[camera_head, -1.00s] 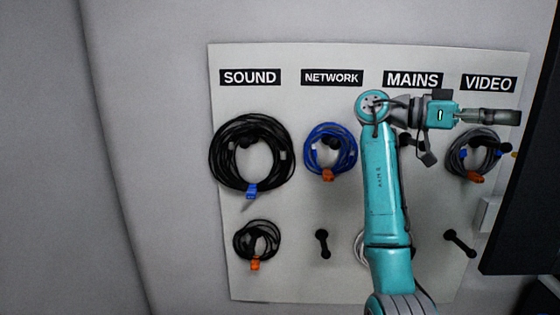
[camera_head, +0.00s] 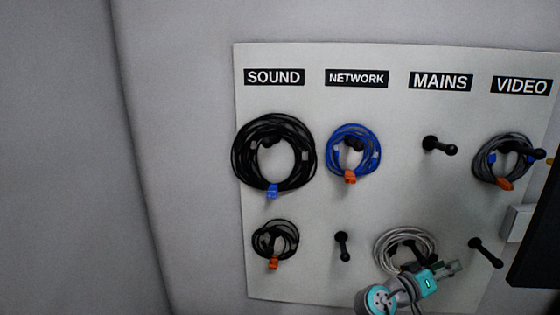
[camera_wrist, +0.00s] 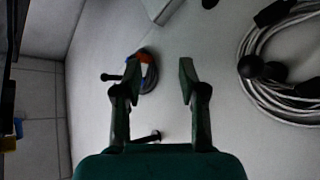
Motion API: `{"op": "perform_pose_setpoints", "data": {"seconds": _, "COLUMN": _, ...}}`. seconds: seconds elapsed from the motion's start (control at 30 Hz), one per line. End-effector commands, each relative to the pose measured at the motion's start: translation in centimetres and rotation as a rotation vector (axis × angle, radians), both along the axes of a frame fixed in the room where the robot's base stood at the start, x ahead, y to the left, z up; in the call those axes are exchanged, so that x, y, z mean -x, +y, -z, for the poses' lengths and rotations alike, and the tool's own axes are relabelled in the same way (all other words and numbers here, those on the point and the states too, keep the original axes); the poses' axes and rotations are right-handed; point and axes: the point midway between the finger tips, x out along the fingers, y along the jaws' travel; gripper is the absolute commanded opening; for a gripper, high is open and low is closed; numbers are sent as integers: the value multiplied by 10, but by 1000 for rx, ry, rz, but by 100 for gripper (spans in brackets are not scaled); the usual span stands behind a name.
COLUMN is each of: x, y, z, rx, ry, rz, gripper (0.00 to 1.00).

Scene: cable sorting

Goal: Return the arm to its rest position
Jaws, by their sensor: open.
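My gripper (camera_head: 456,268) is low in the head view, in front of the lower right part of the white board (camera_head: 320,190). Its jaws are open and nothing is between them. In the wrist view my gripper (camera_wrist: 158,80) has its two dark fingers apart. A grey coil with blue and orange ties (camera_wrist: 147,70) shows beyond them, on the board. A white coil (camera_head: 380,240) hangs on the lower peg under MAINS, partly behind my arm. It also shows at the right of the wrist view (camera_wrist: 262,95).
A black coil (camera_head: 238,160), a small black coil (camera_head: 256,240), a blue coil (camera_head: 333,160) and a grey coil (camera_head: 482,160) hang on pegs. The upper MAINS peg (camera_head: 438,146), lower NETWORK peg (camera_head: 342,246) and lower VIDEO peg (camera_head: 485,252) are bare. A dark panel (camera_head: 540,235) stands at the right edge.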

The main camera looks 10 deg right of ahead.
Motion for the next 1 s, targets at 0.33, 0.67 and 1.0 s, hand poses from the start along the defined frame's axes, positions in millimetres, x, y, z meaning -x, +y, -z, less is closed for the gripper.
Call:
{"op": "perform_pose_setpoints", "data": {"seconds": 0.33, "x": 42, "y": 57, "z": 140, "rx": -113, "ry": 142, "rz": -338, "gripper": 41}}
{"op": "perform_pose_setpoints", "data": {"seconds": 0.67, "x": 117, "y": 124, "z": 232, "rx": -246, "ry": 200, "rz": -629, "gripper": 41}}
{"op": "perform_pose_setpoints", "data": {"seconds": 1.0, "x": 218, "y": 192, "z": 278, "rx": -403, "ry": 187, "rz": -878, "gripper": 41}}
